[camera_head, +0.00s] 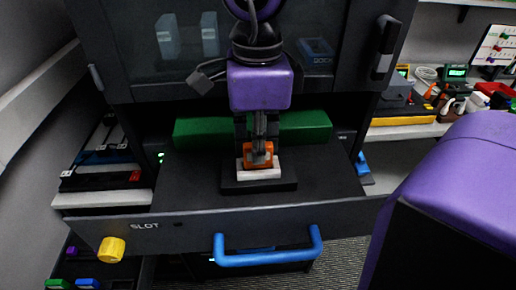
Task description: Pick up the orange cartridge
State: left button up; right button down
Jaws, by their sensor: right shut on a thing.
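The orange cartridge (258,155) sits upright at the white block (258,171) on a black base in the open drawer (190,190). My right gripper (259,148) comes down from above and is shut on the orange cartridge. Its fingers hide the cartridge's middle. I cannot tell whether the cartridge still touches the white block. My left gripper is not in view.
A green bar (305,126) lies across the drawer's back, behind my right gripper. A blue handle (268,257) and a yellow knob (111,249) stick out in front. A cluttered workbench (405,131) stands at right. Shelves with small parts are at left.

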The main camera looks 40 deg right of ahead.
jog(key=r, duration=0.3)
jog(key=shift+s+d, duration=0.15)
jog(key=shift+s, duration=0.05)
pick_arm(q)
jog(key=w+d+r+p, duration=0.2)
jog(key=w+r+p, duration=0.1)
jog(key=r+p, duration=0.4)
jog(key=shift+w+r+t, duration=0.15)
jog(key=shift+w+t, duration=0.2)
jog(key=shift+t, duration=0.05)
pick_arm(e)
jog(key=s+d+r, duration=0.8)
jog(key=s+r, duration=0.2)
jog(key=r, duration=0.2)
jog(key=shift+s+d+r, duration=0.2)
jog(key=shift+s, duration=0.1)
